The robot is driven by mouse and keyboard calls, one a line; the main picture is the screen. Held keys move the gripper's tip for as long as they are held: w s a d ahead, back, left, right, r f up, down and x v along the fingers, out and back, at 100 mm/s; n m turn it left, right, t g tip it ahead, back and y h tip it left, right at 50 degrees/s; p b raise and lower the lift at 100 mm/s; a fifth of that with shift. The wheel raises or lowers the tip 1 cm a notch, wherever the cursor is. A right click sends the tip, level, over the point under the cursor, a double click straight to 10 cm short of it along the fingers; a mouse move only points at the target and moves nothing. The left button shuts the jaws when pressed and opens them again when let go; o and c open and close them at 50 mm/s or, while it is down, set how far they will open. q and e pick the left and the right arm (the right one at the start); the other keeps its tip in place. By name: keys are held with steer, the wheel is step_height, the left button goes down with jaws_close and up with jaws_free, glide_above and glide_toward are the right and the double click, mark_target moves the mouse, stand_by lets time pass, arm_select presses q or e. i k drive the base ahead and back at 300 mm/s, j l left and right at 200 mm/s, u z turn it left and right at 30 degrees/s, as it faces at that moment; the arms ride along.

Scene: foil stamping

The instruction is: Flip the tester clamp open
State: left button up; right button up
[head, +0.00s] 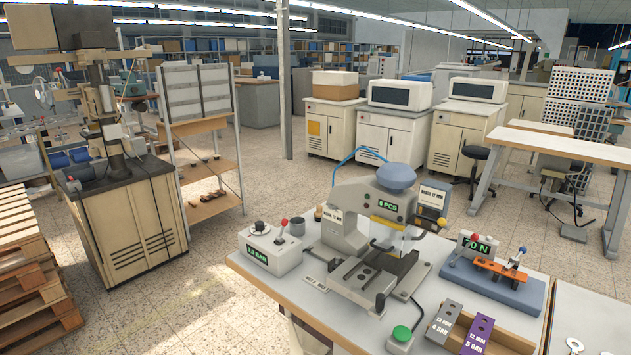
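The tester (497,287) stands at the right part of the workbench. It has a blue-grey base and a display (478,246) that appears to read "70 N". An orange bar (500,269) lies nearly level across the top of the base. A small lever with a blue knob (523,250) rises at the bar's right end, and a red knob (474,238) shows by the display. I cannot tell which of these parts is the clamp's handle, or whether the clamp is shut. Neither of my grippers is in view.
The stamping press (372,225), reading "0 PCS", stands left of the tester. A pressure box (270,250) is further left. A green button (401,334) and a holder (510,338) with grey and purple labelled pieces are in front. Bare bench (450,282) separates press and tester.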

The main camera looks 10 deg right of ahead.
mark_target(523, 250)
steer(key=l+z, duration=0.1)
steer(key=z, duration=0.3)
steer(key=l+z, duration=0.15)
steer(key=z, duration=0.25)
steer(key=l+z, duration=0.1)
steer(key=z, duration=0.3)
steer(key=j+u, duration=0.1)
steer(key=j, duration=0.25)
steer(key=i+j+u, duration=0.15)
steer(key=j, duration=0.2)
steer(key=i+j+u, duration=0.1)
steer(key=j, duration=0.25)
steer(key=i+j+u, duration=0.1)
steer(key=j, duration=0.25)
